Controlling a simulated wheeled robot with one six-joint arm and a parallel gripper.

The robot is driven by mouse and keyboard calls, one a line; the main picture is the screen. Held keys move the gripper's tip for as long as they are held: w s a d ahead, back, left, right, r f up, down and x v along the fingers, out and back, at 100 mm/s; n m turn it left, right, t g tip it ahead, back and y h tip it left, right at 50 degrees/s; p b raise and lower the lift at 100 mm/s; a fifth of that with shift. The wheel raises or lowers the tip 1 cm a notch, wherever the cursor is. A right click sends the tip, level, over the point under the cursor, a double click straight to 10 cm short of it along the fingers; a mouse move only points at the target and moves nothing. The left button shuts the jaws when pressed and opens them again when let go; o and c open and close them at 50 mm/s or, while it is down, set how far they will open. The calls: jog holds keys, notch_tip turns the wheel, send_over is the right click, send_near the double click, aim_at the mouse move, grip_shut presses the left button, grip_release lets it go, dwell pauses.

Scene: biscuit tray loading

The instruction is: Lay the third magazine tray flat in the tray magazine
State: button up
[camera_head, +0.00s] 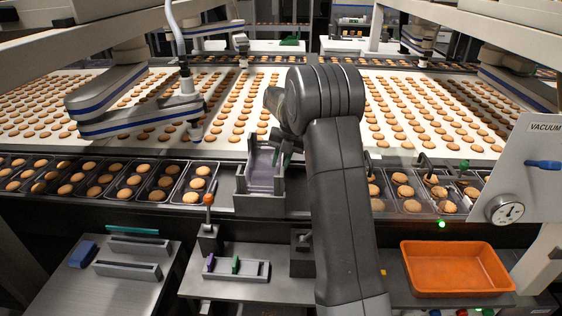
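The tray magazine (258,204) is a grey, upright-walled holder at the front edge of the conveyor, just left of my arm. A dull purple-grey surface (263,172) shows inside it, which looks like tray material. I cannot tell how many trays lie there or whether the top one is flat. My gripper (281,151) is over the right rear side of the magazine. Its dark fingers show only in part beside my arm, and I cannot tell whether they are open or hold a tray.
Filled black biscuit trays (160,183) line the conveyor left of the magazine, and more (408,190) stand to the right. A lever with an orange knob (208,200) rises in front. An orange bin (455,268) sits front right, below a vacuum gauge panel (535,170).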

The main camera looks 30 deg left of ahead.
jog(key=v, duration=1.3)
jog(key=shift+s+r, duration=0.1)
jog(key=shift+a, duration=0.15)
